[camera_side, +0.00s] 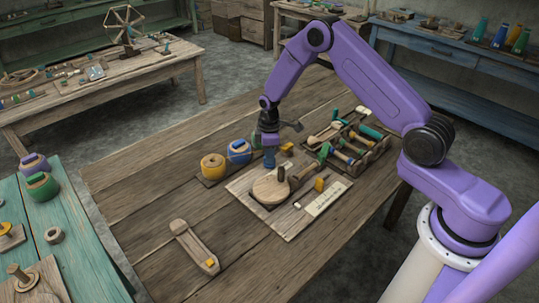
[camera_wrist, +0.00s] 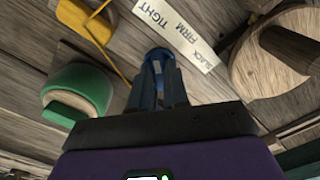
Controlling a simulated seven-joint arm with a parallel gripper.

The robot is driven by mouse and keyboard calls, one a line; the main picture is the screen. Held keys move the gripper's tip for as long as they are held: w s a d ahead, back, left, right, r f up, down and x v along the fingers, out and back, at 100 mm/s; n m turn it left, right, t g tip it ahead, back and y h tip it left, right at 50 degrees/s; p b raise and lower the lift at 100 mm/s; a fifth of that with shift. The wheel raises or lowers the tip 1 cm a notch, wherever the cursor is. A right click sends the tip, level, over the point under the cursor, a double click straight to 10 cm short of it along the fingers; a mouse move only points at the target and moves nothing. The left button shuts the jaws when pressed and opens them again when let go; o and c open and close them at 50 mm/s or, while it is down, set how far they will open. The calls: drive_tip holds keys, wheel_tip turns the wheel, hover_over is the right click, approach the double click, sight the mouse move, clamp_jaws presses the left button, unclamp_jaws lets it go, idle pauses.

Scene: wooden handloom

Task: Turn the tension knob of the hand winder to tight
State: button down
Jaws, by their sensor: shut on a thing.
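The hand winder's board (camera_side: 240,187) lies on the table in the side view, with a round wooden disc (camera_side: 268,190) on it. The disc also shows in the wrist view (camera_wrist: 245,65). A pale label strip (camera_side: 325,199) lies along the board; in the wrist view (camera_wrist: 178,32) it reads TIGHT, FIRM and a third word. My gripper (camera_side: 269,160) points down at the board's far part, behind the disc. In the wrist view its blue fingers (camera_wrist: 158,72) are closed on what seems to be the tension knob, mostly hidden by them. The knob's setting cannot be read.
A yellow spool (camera_side: 213,166) and a blue spool (camera_side: 239,152) stand left of my gripper. A tray of tools (camera_side: 350,150) lies to the right. A wooden shuttle (camera_side: 194,245) lies in front. A green-topped piece (camera_wrist: 82,90) is close in the wrist view.

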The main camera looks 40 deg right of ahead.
drive_tip(key=c, duration=1.1)
unclamp_jaws()
wheel_tip(320, 180, up, 18)
drive_tip(key=shift+f, duration=0.25)
